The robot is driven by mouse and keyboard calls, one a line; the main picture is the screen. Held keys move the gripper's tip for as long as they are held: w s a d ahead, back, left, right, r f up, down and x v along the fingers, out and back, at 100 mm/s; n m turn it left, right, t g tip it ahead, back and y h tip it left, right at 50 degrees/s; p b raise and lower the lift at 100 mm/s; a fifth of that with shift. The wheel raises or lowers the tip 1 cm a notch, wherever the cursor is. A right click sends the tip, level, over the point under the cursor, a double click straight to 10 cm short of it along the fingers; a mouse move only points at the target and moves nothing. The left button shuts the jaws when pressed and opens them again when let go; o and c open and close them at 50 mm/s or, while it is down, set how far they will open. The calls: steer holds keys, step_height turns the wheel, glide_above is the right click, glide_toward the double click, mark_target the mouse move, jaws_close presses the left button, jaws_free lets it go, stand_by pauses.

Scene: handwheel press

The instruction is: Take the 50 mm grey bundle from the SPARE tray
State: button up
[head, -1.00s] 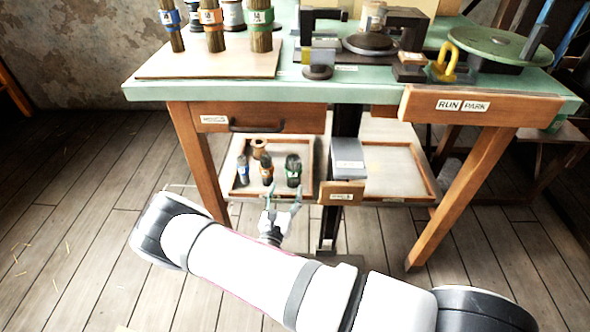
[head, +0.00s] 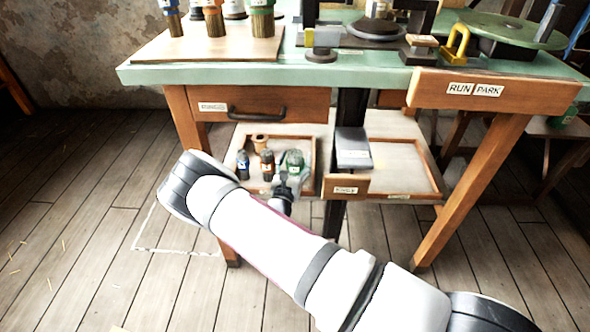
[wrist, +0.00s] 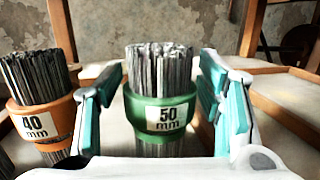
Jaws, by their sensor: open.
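The 50 mm grey bundle (wrist: 160,85) stands upright in a green collar with a "50 mm" label in the wrist view. My open gripper (wrist: 166,105) has one finger on each side of it, with a gap to each finger. In the head view the bundle (head: 294,160) stands at the right side of the left tray (head: 312,172) on the low shelf. My gripper (head: 288,180) is just in front of it there and partly overlaps it. The bundle's lower end is partly hidden by the gripper body in the wrist view.
The 40 mm bundle (wrist: 38,105) in an orange collar stands close to my left finger. A grey box (head: 352,150) stands to the right. The tabletop (head: 220,72) overhangs above.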

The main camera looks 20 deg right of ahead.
steer(key=c, duration=1.1)
steer(key=shift+o, duration=0.2)
steer(key=shift+r, duration=0.2)
